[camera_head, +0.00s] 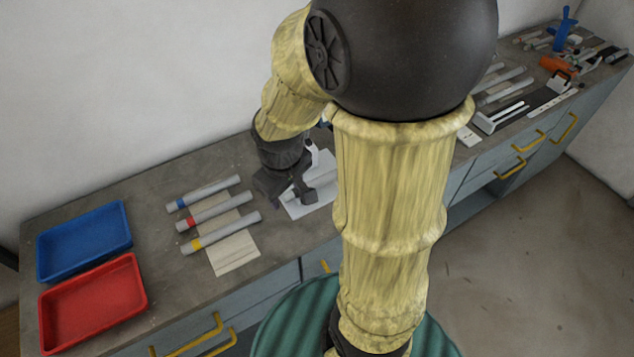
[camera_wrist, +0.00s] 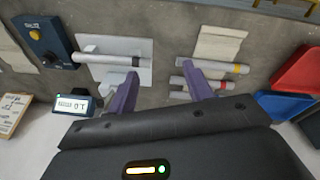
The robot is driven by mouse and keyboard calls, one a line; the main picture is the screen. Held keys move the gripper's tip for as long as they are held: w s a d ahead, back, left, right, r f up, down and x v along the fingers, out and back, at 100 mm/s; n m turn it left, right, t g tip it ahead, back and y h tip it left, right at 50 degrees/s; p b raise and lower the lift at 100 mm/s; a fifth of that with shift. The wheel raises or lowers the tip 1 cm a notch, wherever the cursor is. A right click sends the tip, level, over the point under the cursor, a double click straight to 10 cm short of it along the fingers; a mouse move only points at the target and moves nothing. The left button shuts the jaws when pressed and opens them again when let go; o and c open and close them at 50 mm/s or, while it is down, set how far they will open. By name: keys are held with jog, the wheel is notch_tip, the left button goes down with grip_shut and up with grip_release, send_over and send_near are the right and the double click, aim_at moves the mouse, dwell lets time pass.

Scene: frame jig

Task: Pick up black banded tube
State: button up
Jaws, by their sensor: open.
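The black banded tube (camera_wrist: 100,59) is grey with a black band near its right end. In the wrist view it lies across a white plate (camera_wrist: 143,48), left of centre. In the head view my arm and gripper hide most of that area, and I cannot make out the band. My gripper (camera_wrist: 161,72) has its two purple fingers apart with nothing between them. Its left finger is close to the banded end of the tube; whether they touch is unclear. In the head view my gripper (camera_head: 285,190) hangs over the left part of the white plate (camera_head: 318,190).
Tubes banded blue (camera_head: 205,193), red (camera_head: 213,211) and yellow (camera_head: 222,233) lie on a pale board (camera_head: 238,253) left of my gripper. Blue (camera_head: 84,241) and red (camera_head: 93,301) trays stand further left.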

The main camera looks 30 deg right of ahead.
jog(key=w+d+n+g+h, duration=0.1)
jog(key=w+d+n+h, duration=0.3)
jog(key=w+n, duration=0.7)
jog(key=d+n, duration=0.1)
jog(key=n, duration=0.2)
jog(key=shift+d+f+n+g, duration=0.15)
jog(key=shift+d+n+g, duration=0.15)
jog(key=shift+g, duration=0.1)
send_over(315, 180)
jog(key=a, duration=0.3)
jog(key=f, duration=1)
jog(key=shift+w+f+p, duration=0.2)
jog(key=shift+p, duration=0.15)
jog(key=shift+f, duration=0.35)
jog(key=shift+s+d+f, duration=0.1)
jog(key=shift+s+d, duration=0.05)
jog(key=shift+d, duration=0.15)
jog(key=shift+d, duration=0.1)
